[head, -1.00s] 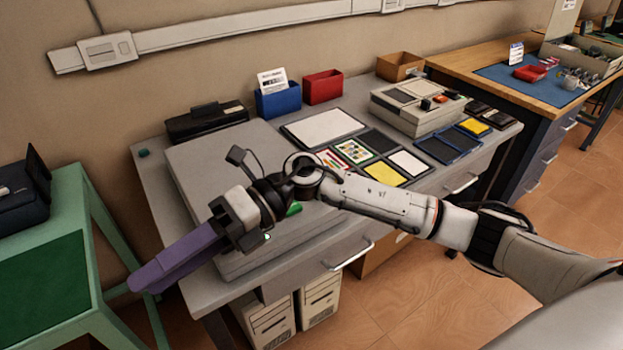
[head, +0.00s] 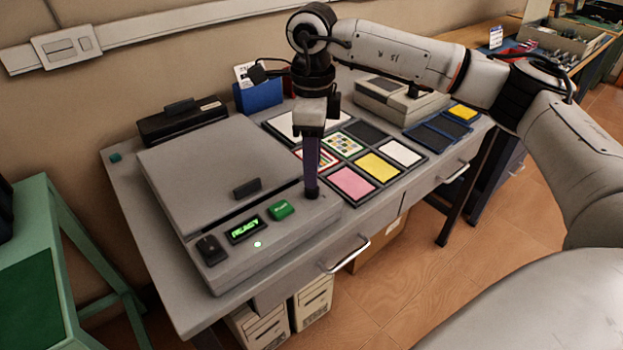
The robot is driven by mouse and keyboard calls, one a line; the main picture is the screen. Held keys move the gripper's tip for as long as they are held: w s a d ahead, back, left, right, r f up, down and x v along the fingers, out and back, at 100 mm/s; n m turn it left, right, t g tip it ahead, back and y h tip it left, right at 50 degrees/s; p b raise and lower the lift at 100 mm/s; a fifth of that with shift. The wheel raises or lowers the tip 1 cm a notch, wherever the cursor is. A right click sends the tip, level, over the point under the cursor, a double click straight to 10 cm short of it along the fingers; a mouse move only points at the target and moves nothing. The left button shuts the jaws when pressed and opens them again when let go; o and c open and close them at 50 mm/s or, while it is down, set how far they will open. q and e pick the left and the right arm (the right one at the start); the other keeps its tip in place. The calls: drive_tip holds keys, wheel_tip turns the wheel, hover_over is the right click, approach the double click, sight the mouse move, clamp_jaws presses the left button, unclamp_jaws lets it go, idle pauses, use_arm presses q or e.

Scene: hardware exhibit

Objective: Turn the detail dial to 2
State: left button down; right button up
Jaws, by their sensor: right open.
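The grey flatbed scanner (head: 201,170) sits on the left part of the desk with its lid down. Its front strip carries a black rocker switch (head: 210,250), a small green display (head: 244,229) that seems to read READY, and a green button (head: 281,209). My right gripper (head: 311,188) points straight down at the right end of this strip, its purple fingers seen edge-on. A dark shape at the fingertips may be the detail dial, but the fingers cover it and I cannot read a mark or setting. The jaws are open; contact is unclear. My left gripper is out of view.
Colour cards in dark frames, among them a pink card (head: 352,183) and a yellow card (head: 379,167), lie right of the scanner. A blue holder (head: 258,97) and a black device (head: 182,121) stand behind. A green table (head: 45,255) is at left.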

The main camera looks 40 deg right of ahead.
sight(312, 191)
wheel_tip(312, 191, down, 5)
drive_tip(key=shift+r, duration=0.1)
idle(0.3)
clamp_jaws()
